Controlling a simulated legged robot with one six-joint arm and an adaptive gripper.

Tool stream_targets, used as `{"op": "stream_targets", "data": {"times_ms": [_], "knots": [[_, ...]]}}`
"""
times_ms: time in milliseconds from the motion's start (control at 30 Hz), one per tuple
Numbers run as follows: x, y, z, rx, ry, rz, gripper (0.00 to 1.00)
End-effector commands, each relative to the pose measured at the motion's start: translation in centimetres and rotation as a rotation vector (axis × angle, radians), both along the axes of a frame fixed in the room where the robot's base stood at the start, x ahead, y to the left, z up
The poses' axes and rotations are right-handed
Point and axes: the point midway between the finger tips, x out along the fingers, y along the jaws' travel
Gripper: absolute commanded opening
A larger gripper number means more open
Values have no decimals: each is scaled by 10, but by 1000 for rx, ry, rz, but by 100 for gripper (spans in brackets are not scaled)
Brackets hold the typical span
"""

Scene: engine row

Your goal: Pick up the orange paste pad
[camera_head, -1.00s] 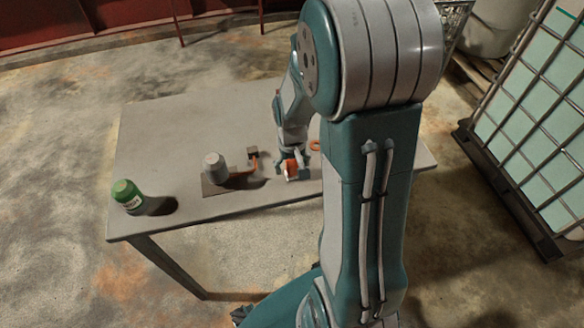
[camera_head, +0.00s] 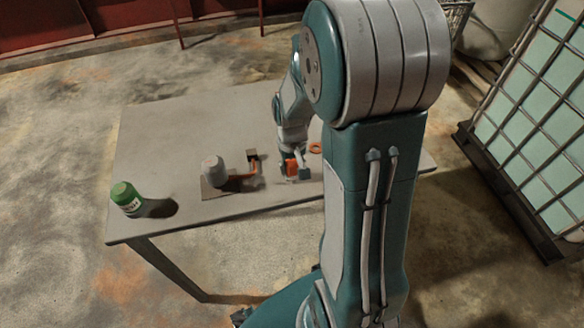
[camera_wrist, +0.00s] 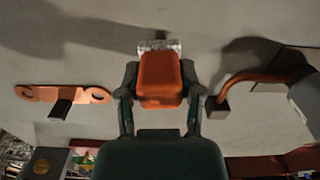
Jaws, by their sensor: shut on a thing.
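The orange paste pad (camera_wrist: 160,80) is between the two fingers of my gripper (camera_wrist: 160,92) in the wrist view. The fingers are shut on its sides. A pale, mottled block (camera_wrist: 160,46) shows just beyond the pad's far end. In the head view the orange pad (camera_head: 291,168) is at my gripper (camera_head: 297,170), low over the table's right part. Whether the pad touches the table or the pale block is hard to tell.
The grey table (camera_head: 150,150) carries a green-capped bottle (camera_head: 127,198) at left and a grey cylinder (camera_head: 213,170) on a plate. An orange bent bar (camera_wrist: 262,78) and a flat orange piece with holes (camera_wrist: 62,94) flank my gripper. The table's back left is clear.

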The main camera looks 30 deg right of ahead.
Motion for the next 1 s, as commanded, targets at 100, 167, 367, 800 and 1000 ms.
{"op": "stream_targets", "data": {"times_ms": [100, 167, 367, 800, 1000], "knots": [[1, 0, 22, -2, -7, 0, 7], [-8, -1, 30, -2, -4, -1, 7], [-37, -3, 66, -3, -8, -2, 7], [-118, -8, 110, -2, -5, -3, 7], [-136, -9, 117, -1, -2, -2, 7]]}}
